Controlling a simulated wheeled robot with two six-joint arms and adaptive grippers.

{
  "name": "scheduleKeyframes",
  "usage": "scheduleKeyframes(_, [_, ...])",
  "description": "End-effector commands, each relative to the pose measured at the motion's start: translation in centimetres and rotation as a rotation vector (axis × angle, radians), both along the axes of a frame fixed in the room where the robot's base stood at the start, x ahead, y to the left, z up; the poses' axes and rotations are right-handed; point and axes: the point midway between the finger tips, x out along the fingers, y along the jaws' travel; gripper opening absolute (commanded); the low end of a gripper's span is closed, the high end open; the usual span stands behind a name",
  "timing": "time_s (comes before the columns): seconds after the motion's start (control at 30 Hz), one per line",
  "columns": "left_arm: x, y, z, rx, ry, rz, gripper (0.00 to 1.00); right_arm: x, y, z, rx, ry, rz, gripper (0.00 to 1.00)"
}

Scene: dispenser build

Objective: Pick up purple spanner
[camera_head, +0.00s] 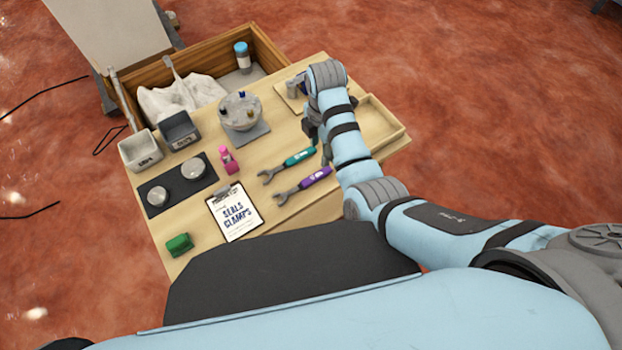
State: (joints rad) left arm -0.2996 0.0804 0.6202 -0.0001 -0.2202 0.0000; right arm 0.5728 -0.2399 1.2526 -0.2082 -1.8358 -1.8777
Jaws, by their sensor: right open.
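The purple spanner (314,179) lies on the wooden table (180,240), near its front edge. Its purple handle points up and right, and its grey open jaw (283,197) points down and left. A teal spanner (300,157) lies just behind it, nearly parallel. My right arm reaches in from the right and bends down over the table. My right gripper (323,150) is partly hidden by my own arm. It is open, near the handle ends of both spanners, and appears apart from the purple one. My left gripper is out of view.
A clipboard (236,213) lies left of the purple spanner. A round grey device (240,108) stands behind. A shallow wooden tray (383,122) is at the right.

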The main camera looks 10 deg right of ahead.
Motion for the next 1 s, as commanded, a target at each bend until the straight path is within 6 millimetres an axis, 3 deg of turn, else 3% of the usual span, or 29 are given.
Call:
scheduleKeyframes(0.03, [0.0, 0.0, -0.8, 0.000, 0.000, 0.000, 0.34, -0.1, 0.0, -1.9, -0.001, 0.004, 0.000, 0.43])
scheduleKeyframes(0.1, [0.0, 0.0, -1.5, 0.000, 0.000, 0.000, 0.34, -0.1, -0.1, -3.8, -0.001, 0.003, -0.001, 0.43])
scheduleKeyframes(0.37, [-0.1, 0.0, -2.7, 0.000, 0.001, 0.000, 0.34, -0.2, 0.1, -7.8, -0.001, 0.000, -0.004, 0.43])
scheduleKeyframes(0.5, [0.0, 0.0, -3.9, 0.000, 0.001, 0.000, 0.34, -0.4, 0.2, -10.6, -0.001, 0.000, -0.004, 0.43])
scheduleKeyframes(0.77, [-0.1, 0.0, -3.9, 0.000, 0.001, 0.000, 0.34, -0.4, 0.2, -11.3, 0.001, -0.002, -0.006, 0.43])
scheduleKeyframes(1.0, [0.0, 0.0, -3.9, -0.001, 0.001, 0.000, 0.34, -0.4, 0.2, -11.2, 0.000, -0.002, -0.006, 0.08])
